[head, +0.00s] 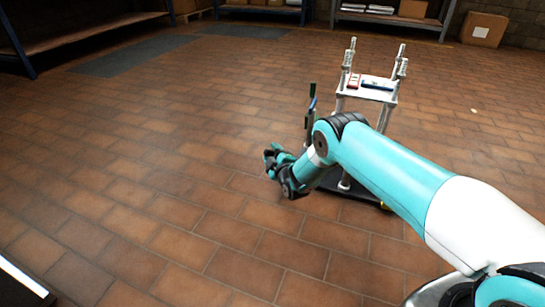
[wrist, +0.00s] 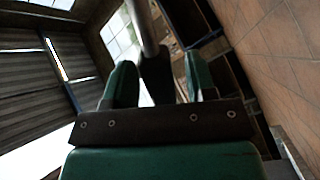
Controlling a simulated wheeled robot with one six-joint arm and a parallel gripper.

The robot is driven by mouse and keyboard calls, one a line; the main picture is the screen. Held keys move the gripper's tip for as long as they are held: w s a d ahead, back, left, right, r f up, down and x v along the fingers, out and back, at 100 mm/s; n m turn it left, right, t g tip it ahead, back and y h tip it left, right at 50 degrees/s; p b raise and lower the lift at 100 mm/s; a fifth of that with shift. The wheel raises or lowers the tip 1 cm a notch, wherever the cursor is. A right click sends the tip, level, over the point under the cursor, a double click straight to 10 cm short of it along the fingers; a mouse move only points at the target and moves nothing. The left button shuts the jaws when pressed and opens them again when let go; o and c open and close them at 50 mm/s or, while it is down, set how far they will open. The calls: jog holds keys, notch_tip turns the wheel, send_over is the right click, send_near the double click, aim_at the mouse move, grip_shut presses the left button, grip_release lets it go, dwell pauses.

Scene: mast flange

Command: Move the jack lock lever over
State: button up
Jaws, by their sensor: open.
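A white-topped stand (head: 378,90) with upright metal posts rises from a dark base (head: 362,190) behind my arm in the head view. A thin upright part with dark and blue sections (head: 311,104) stands at its left side. My gripper (head: 274,160) is left of the stand, above the floor. In the wrist view my green-fingered gripper (wrist: 160,72) is open. A grey rod with a black end (wrist: 157,76) shows between the fingers, apparently the lever; I cannot tell whether they touch it. My arm hides part of the stand.
Shelves (head: 395,18) and a cardboard box (head: 483,29) are at the back wall. The tiled floor (head: 150,170) to the left is clear.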

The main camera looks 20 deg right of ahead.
grip_shut()
jog(key=shift+d+r+m+p, duration=0.6)
jog(key=shift+r+m+p, duration=0.3)
jog(key=shift+r+p, duration=0.1)
jog(key=d+r+m+p, duration=0.1)
jog(key=d+m, duration=0.1)
jog(key=d+r+m+p, duration=0.1)
jog(key=d+m, duration=0.1)
jog(key=w+d+r+m+p, duration=0.1)
jog(key=d+r+m, duration=0.1)
jog(key=m, duration=0.1)
jog(key=shift+d+p, duration=0.15)
jog(key=shift+p, duration=0.25)
jog(key=shift+w+d+r+m, duration=0.1)
jog(key=shift+w+d+m, duration=0.05)
jog(key=shift+d+m, duration=0.75)
jog(key=shift+w+d+m, duration=0.15)
jog(key=shift+d+m, duration=0.65)
jog(key=shift+d, duration=0.15)
grip_release()
